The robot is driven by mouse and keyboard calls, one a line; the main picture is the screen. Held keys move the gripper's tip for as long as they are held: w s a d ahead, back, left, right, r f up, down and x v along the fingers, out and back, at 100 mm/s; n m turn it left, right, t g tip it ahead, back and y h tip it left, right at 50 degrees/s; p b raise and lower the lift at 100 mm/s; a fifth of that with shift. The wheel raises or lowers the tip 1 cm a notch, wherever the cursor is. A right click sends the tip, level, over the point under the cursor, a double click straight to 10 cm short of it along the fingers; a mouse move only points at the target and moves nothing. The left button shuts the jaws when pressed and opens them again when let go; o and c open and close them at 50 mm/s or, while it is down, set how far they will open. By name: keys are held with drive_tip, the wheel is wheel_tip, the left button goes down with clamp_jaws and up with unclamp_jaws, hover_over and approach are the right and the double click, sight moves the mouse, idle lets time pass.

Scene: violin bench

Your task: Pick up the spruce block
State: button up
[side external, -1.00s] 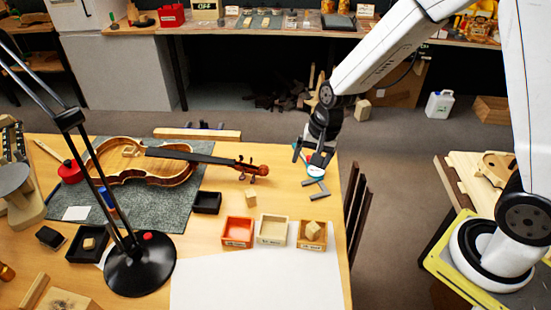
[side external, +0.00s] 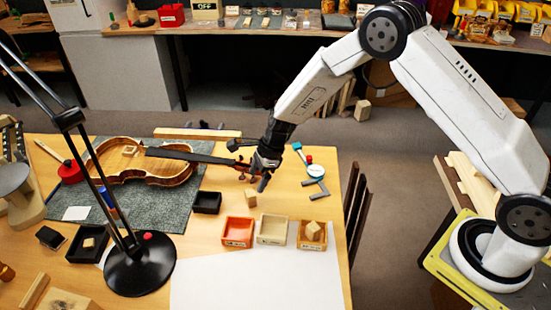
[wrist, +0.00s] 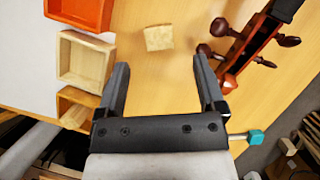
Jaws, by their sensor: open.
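A small pale wooden block (side external: 250,198), which looks like the spruce block, sits loose on the table between the violin scroll and the small boxes. In the wrist view the block (wrist: 158,38) lies ahead of the fingertips, roughly centred between them. My gripper (side external: 257,184) is above the table close to the block, on the scroll's near side. In the wrist view my gripper (wrist: 160,64) is open and empty, with the block beyond the tips, not between the fingers. Another pale block (side external: 313,231) sits in the rightmost box.
The violin (side external: 150,165) lies on a grey mat (side external: 140,208), its scroll and pegs near my gripper. An orange box (side external: 238,232), a pale box (side external: 272,230) and a wooden box (side external: 312,244) stand in a row. A black tray (side external: 207,202) is left of the block.

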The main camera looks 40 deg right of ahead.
sight(251, 192)
drive_tip(key=shift+x, duration=1.25)
drive_tip(key=shift+x, duration=2.6)
clamp_jaws()
